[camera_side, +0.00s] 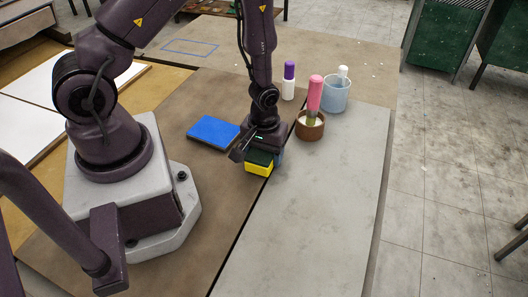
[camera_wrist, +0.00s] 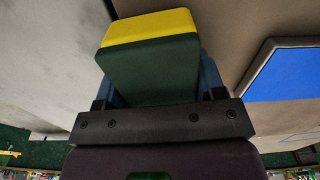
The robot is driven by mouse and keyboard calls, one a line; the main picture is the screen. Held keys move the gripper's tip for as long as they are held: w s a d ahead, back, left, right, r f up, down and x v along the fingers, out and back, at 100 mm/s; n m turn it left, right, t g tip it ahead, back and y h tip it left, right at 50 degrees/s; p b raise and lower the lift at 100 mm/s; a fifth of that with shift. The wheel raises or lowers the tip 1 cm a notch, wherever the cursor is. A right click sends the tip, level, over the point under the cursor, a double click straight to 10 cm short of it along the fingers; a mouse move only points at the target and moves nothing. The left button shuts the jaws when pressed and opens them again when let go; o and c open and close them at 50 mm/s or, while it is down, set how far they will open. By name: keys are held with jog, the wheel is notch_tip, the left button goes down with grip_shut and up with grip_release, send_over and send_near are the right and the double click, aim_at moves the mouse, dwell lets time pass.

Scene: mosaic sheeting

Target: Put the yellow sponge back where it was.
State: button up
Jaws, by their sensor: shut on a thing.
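The yellow sponge (camera_side: 258,169) has a dark green face on top and sits between the fingers of my gripper (camera_side: 264,155), which is shut on it. In the wrist view the sponge (camera_wrist: 150,25) shows its yellow edge and green face. Parts of the blue fingers of my gripper (camera_wrist: 160,92) show on both sides of it. The sponge is at or just above the table, by the seam between the brown and grey surfaces; I cannot tell whether it touches.
A blue pad (camera_side: 213,132) lies just left of the sponge, also in the wrist view (camera_wrist: 288,75). Behind stand a brown pot (camera_side: 309,131) with a pink-handled tool (camera_side: 315,93), a light blue cup (camera_side: 336,98) and a purple-capped bottle (camera_side: 288,88). A blue outlined rectangle (camera_side: 190,54) lies far left. Grey tabletop in front is clear.

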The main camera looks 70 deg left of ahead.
jog(key=shift+f, duration=0.1)
jog(key=o, duration=0.9)
notch_tip(320, 180, up, 12)
notch_tip(320, 180, up, 14)
jog(key=m+t, duration=0.3)
jog(key=m, duration=0.1)
send_over(259, 155)
jog(key=s+d+r+m+t, duration=0.1)
jog(key=s+r+m+t, duration=0.1)
jog(key=s+r+m, duration=0.3)
notch_tip(259, 155, up, 4)
jog(key=shift+s+d+t, duration=0.3)
jog(key=shift+s, duration=0.9)
